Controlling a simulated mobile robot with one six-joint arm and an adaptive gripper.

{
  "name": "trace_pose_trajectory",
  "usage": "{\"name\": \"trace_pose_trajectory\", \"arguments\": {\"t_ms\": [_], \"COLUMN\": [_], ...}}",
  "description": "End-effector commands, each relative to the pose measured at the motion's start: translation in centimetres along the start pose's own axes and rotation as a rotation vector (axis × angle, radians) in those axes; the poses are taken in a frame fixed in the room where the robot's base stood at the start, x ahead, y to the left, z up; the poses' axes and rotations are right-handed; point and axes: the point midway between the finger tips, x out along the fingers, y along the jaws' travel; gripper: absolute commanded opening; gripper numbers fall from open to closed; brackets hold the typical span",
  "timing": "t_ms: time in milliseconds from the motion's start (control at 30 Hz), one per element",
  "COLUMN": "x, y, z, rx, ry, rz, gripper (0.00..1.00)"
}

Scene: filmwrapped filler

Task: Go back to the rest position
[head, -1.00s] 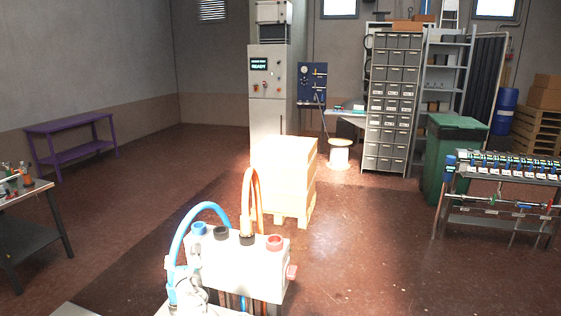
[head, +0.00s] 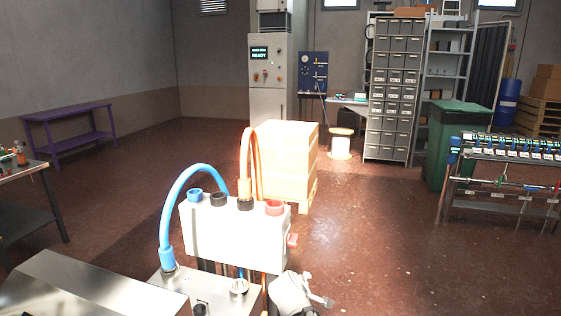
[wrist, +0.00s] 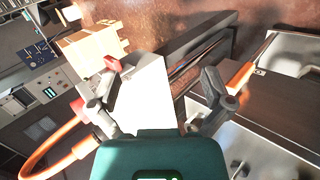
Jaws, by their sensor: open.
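My gripper (wrist: 160,84) is open in the wrist view, with a dark grey finger on each side and nothing held. A white block (wrist: 146,98) shows between and beyond the fingers; how far off it is, I cannot tell. In the head view a white box (head: 230,236) with blue, black and red round caps stands at the bottom middle. A blue hose (head: 176,196) and an orange hose (head: 246,160) arch up by it.
Metal housings (head: 90,285) fill the lower left. Stacked cartons (head: 288,150) stand behind the white box. A workbench (head: 25,170) is at left, a green bin (head: 455,150) and a rack (head: 500,200) at right. The floor between is open.

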Motion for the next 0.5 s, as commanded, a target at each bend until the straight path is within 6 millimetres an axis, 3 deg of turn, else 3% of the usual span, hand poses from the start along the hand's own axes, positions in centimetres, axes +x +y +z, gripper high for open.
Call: {"name": "trace_pose_trajectory", "arguments": {"t_ms": [33,200,500], "x": [1.7,4.5,6.9], "y": [-1.9,-6.2,-13.2], "z": [1.8,6.4,12.1], "rx": [0.079,0.339,0.731], "ry": [-0.029,-0.127,-0.301], "rz": [-0.049,-0.216,-0.476], "gripper": [1.00,1.00,1.00]}}
